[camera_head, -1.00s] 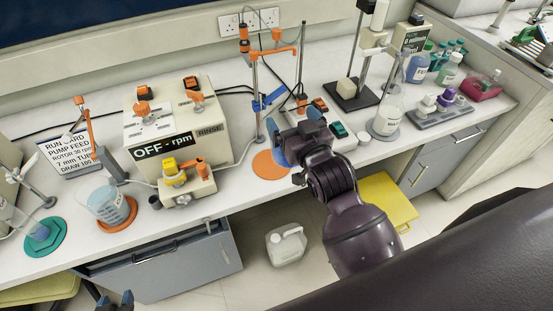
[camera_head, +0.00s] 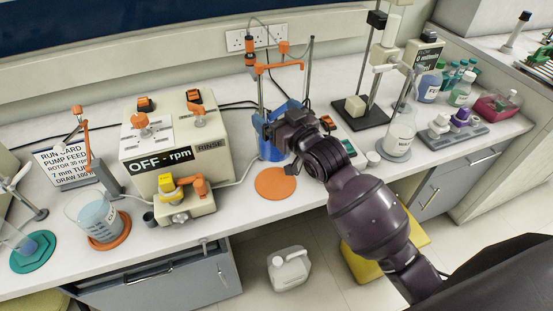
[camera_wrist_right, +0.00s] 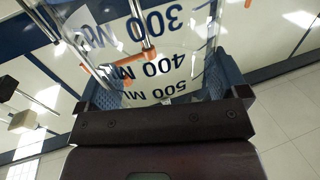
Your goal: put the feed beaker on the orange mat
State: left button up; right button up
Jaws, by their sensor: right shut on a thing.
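My right gripper (camera_head: 272,128) is shut on a clear beaker with blue contents (camera_head: 270,150), at the middle of the bench. The right wrist view shows the beaker (camera_wrist_right: 165,60) between both fingers, with printed 300, 400 and 500 ML marks. I take it for the feed beaker; its name is not readable. The bare round orange mat (camera_head: 275,184) lies near the bench front, just below the beaker in the picture. I cannot tell whether the beaker touches the bench. My left gripper is not in view.
A pump box (camera_head: 175,135) stands left of the mat. An orange-topped stand (camera_head: 311,70) rises behind the gripper. Another beaker (camera_head: 98,215) sits on a second orange mat (camera_head: 108,240) at left. A flask (camera_head: 400,132) stands to the right.

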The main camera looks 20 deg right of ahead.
aim_at(277, 155)
notch_tip(277, 155, down, 9)
jog(key=shift+r+b, duration=0.1)
jog(key=shift+b, duration=0.5)
jog(key=shift+f+b, duration=0.35)
jog(key=shift+f, duration=1.85)
jog(key=o, duration=1.1)
jog(key=shift+f, duration=0.1)
jog(key=shift+o, duration=0.3)
